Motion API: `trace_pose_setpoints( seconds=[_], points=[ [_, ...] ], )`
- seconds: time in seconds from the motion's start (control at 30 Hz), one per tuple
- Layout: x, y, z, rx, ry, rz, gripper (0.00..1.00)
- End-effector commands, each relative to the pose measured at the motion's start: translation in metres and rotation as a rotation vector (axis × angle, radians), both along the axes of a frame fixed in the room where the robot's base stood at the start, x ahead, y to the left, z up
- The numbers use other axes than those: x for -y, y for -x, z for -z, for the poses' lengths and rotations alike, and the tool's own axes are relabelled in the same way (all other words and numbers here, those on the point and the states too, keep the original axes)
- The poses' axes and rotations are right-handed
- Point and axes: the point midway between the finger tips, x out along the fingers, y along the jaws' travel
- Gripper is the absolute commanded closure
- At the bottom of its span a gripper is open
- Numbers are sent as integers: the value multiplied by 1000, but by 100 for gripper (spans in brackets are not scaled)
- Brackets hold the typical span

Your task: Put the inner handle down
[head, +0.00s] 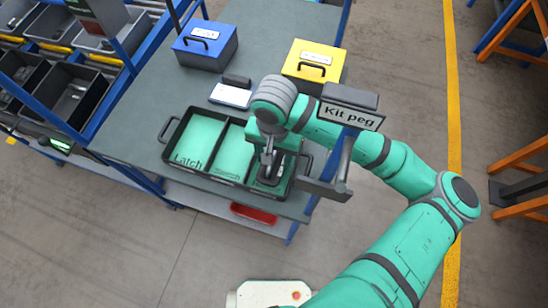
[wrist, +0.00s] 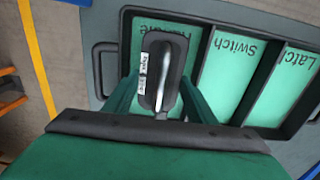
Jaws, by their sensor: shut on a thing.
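The inner handle (wrist: 162,72) is a dark plate with a pale metal lever and a small white label. My gripper (wrist: 158,98) is shut on it, one green finger on each side. In the head view the handle (head: 269,173) is partly hidden by my wrist. It is over the right-hand compartment of the black kit tray (head: 164,131); I cannot tell whether it touches the floor. That compartment's lettering is mostly covered by the handle. The other compartments, marked Switch and Latch (head: 198,140), look empty.
The tray stands on a grey table (head: 140,125). A white device (head: 231,95), a blue box (head: 206,45) and a yellow box (head: 314,65) stand behind it.

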Motion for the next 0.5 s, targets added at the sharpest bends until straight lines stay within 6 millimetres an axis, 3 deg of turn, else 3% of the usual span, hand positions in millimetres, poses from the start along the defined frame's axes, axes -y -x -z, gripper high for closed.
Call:
trace_pose_setpoints(
  seconds=[0.17, 0.5],
  points=[
    [0, 0, 13, 1, 0, 1, 73],
    [1, 0, 15, 1, 1, 1, 73]
  ],
)
